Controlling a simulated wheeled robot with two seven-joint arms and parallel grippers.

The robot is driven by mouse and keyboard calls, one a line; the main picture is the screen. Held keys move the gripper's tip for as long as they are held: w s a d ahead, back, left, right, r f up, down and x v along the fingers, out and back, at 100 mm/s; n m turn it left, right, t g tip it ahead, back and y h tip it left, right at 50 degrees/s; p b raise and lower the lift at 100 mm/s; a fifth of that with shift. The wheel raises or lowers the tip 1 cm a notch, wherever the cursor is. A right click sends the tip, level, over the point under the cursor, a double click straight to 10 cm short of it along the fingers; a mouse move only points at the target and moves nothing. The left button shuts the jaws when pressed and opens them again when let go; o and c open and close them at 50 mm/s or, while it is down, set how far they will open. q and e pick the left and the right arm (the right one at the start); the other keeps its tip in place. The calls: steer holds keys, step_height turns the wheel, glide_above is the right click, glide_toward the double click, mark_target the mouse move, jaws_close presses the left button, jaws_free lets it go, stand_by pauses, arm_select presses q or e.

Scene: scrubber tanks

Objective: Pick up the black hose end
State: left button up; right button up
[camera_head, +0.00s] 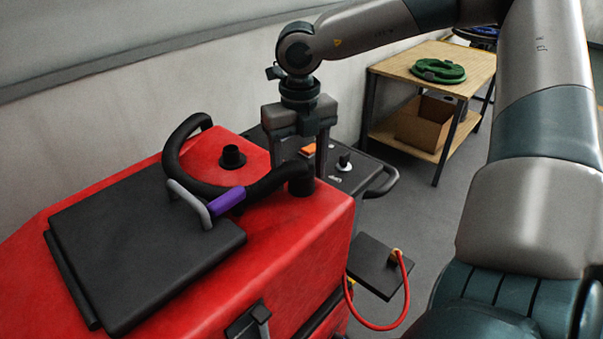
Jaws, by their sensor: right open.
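The black hose lies curved on top of the red scrubber tank (300,225). Its black end (301,186) is near the tank's right edge, with a purple sleeve (227,202) further along the hose. My right gripper (299,170) points down at the hose end. It is open, with one finger on each side of the end in the picture; I cannot tell whether they touch it. A short black port (232,157) stands up from the tank top inside the hose's curve. My left gripper is not in view.
A black lid (140,255) with a grey handle (190,203) covers the tank's left part. A dark control panel (345,180) is behind. A red cable (380,327) hangs at right. A wooden table (410,62) with a green coiled hose (438,71) stands at the back right.

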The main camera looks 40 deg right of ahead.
mark_target(299, 167)
stand_by(0.3)
steer(key=c, duration=1.3)
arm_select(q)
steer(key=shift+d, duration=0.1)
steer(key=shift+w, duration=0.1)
arm_select(e)
steer(key=shift+r, duration=0.1)
steer(key=shift+r+b, duration=0.4)
steer(key=shift+r, duration=0.35)
step_height(299, 167, up, 2)
steer(key=shift+r+b, duration=0.15)
steer(key=shift+b, duration=0.25)
step_height(299, 167, up, 5)
steer(key=shift+f+b, duration=0.1)
steer(key=shift+b, duration=0.55)
steer(key=shift+r, duration=0.65)
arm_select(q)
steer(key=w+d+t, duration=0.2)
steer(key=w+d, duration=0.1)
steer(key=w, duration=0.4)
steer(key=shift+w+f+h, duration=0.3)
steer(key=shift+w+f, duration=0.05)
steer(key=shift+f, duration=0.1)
